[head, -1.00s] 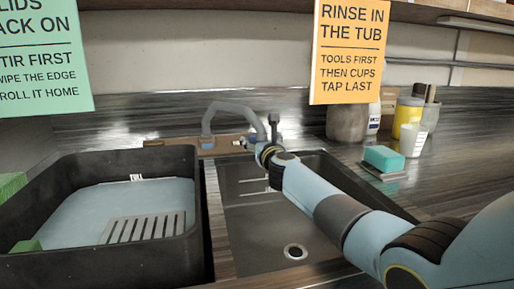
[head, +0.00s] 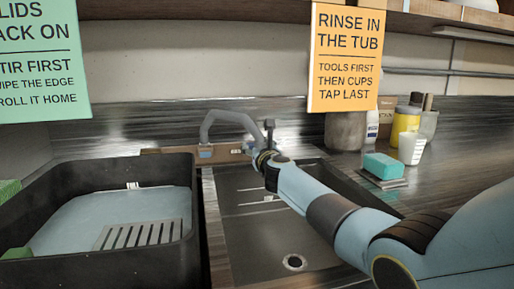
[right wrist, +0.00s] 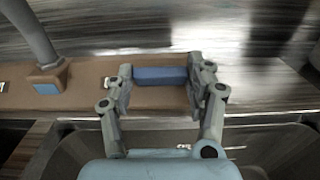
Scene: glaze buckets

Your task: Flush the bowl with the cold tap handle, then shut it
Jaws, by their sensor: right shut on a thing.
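The tap's grey curved spout (head: 232,116) rises from a brown deck at the back of the sink. The sink bowl (head: 262,225) is dark, with a round drain (head: 294,262); I see no water stream under the spout. In the right wrist view, my right gripper (right wrist: 160,84) is shut on the blue cold tap handle (right wrist: 160,75), one finger at each end. The handle lies crosswise, right of the spout base (right wrist: 47,82). In the head view my right arm and wrist hide the handle. My left gripper is out of view.
A black tub (head: 100,265) with a slotted grey insert stands left of the bowl. A teal sponge (head: 382,165), a white cup (head: 411,148) and a yellow jar (head: 404,125) stand on the right counter. An orange sign (head: 345,57) hangs above.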

